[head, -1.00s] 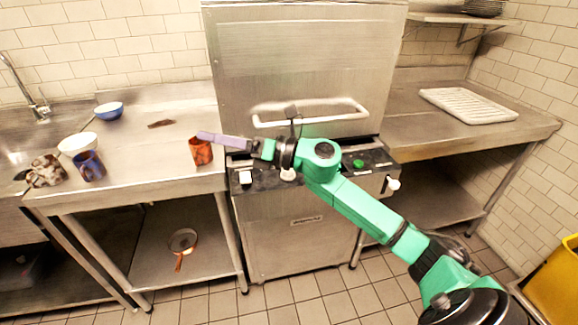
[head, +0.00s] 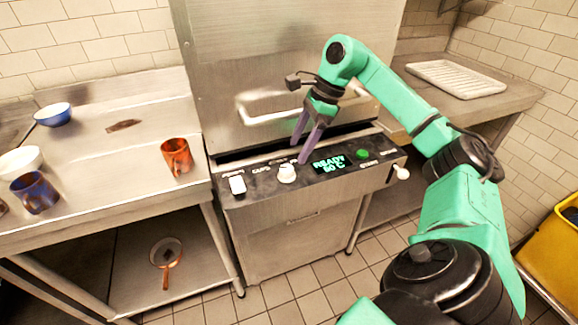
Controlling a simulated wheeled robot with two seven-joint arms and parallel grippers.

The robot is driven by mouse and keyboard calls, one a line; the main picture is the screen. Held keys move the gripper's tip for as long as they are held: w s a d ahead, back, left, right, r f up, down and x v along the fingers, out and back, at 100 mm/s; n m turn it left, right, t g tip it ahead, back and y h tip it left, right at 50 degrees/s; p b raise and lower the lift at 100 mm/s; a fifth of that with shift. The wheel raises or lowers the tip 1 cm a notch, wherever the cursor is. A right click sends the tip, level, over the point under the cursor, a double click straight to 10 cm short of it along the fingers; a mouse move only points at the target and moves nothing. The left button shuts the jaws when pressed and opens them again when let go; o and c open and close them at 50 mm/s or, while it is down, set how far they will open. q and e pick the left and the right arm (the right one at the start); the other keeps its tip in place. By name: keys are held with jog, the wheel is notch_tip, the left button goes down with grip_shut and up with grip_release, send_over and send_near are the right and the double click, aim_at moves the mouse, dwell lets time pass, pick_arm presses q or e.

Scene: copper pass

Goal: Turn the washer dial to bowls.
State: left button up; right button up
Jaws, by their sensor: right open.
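The washer (head: 285,235) is a steel unit with a dark control panel on its front edge. Its white dial (head: 287,173) sits on the panel, between the white rocker switch (head: 237,185) and the lit display (head: 329,163) reading "READY 60 C". The labels around the dial are too small to read surely; one at its left looks like "CUPS". My right gripper (head: 303,150) is open and empty, its purple fingers pointing down just above and right of the dial, apart from it. My left gripper is not in view.
A green button (head: 362,153) and a white side knob (head: 402,173) are at the panel's right. The washer's handle (head: 262,108) runs behind my gripper. An orange mug (head: 176,156) stands on the left counter (head: 130,185). A white rack (head: 455,78) lies on the right counter.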

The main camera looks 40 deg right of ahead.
aim_at(287, 168)
jog(key=x, duration=0.6)
jog(key=shift+w+a+r, duration=0.1)
jog(key=shift+w, duration=0.15)
jog(key=shift+f, duration=0.25)
jog(key=shift+a+f, duration=0.1)
grip_shut()
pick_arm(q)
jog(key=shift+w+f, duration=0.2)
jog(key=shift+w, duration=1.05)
